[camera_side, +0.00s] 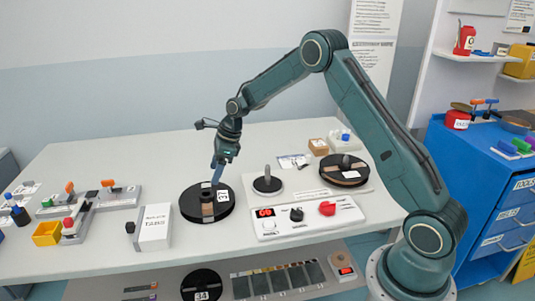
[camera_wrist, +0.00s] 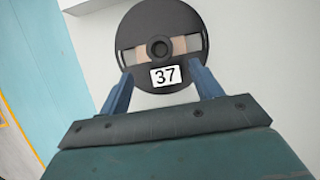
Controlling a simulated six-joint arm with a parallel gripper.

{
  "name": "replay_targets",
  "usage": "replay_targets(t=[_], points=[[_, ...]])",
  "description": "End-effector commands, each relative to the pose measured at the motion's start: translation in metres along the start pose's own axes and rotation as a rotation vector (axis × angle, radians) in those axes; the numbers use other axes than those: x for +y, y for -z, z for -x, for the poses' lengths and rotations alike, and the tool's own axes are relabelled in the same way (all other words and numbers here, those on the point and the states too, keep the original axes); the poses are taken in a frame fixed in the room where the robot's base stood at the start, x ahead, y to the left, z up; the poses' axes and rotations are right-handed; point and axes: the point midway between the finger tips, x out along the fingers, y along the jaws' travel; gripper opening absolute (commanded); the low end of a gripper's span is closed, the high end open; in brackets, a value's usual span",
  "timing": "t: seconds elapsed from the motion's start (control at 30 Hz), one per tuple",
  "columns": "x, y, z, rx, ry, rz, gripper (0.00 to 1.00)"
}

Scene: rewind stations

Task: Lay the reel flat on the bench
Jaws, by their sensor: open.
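The reel is a black disc with a central hub and a white label reading 37. It lies flat on the bench in the side view (camera_side: 190,207), left of the spindle plate. It also shows in the wrist view (camera_wrist: 160,22), where its hub and label face the camera. My gripper (camera_side: 214,185) points down at the reel from above. In the wrist view my gripper (camera_wrist: 160,80) has its two blue fingers apart, one on each side of the label. I cannot tell whether the fingertips touch the reel. The bench (camera_side: 110,160) is pale grey.
Right of the reel stand a plate with a bare upright spindle (camera_side: 267,178), a second black reel (camera_side: 333,178) and a control panel (camera_side: 305,217) with a red display. A white box (camera_side: 155,227) stands to the left. The back left of the bench is clear.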

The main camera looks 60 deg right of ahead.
Motion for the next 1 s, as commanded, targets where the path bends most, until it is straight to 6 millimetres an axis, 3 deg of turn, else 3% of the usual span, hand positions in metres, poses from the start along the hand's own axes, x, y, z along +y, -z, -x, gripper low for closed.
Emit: replay_targets(t=[0.2, 0.8, 1.0], points=[[0.000, 0.000, 0.012, 0.000, 0.000, 0.000, 0.65], [0.001, 0.000, 0.014, 0.000, 0.001, 0.004, 0.65], [0.008, -0.005, 0.030, 0.004, 0.013, 0.079, 0.65]])
